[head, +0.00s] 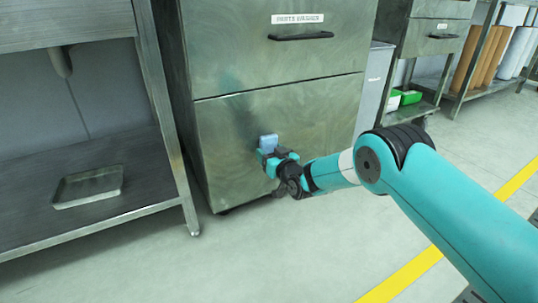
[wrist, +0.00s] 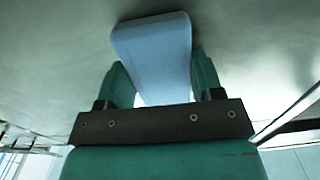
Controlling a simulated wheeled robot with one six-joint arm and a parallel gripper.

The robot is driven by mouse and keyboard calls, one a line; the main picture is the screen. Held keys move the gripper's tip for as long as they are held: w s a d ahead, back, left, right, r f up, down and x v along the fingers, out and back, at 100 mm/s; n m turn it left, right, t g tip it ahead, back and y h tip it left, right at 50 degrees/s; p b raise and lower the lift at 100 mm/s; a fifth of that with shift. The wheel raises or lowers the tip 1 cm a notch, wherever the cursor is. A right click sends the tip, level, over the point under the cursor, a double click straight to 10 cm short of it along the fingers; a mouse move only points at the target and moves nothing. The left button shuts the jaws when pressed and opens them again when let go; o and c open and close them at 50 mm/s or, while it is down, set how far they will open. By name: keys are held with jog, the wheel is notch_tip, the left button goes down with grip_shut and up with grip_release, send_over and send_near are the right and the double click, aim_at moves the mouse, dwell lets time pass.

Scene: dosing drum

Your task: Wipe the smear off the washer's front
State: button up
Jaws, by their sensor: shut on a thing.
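The washer (head: 340,85) is a grey-green metal cabinet with a "PARTS WASHER" label and a dark handle on its upper panel. A faint dark, bluish smear (head: 240,106) shows on its front around and below the panel seam, above and left of my gripper. My gripper (head: 267,153) is shut on a light blue sponge (head: 268,141) at the lower panel. In the wrist view the sponge (wrist: 152,50) sits between the two teal fingers, its far end at the metal front. I cannot tell whether it touches.
A steel bench (head: 105,215) with a shallow tray (head: 88,187) on its lower shelf stands to the left. The floor in front is clear, with a yellow line (head: 405,280).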

jog(key=shift+w+d, duration=0.35)
jog(key=shift+d, duration=0.3)
jog(key=shift+w, duration=0.1)
jog(key=shift+w+d+r+b, duration=0.15)
jog(key=shift+w+d+b, duration=0.55)
jog(key=shift+d, duration=0.1)
jog(key=shift+d, duration=0.1)
jog(key=shift+s, duration=0.1)
jog(key=shift+s+a+p, duration=0.55)
jog(key=shift+s+a, duration=0.15)
jog(key=shift+a, duration=0.2)
jog(key=shift+s+a, duration=0.1)
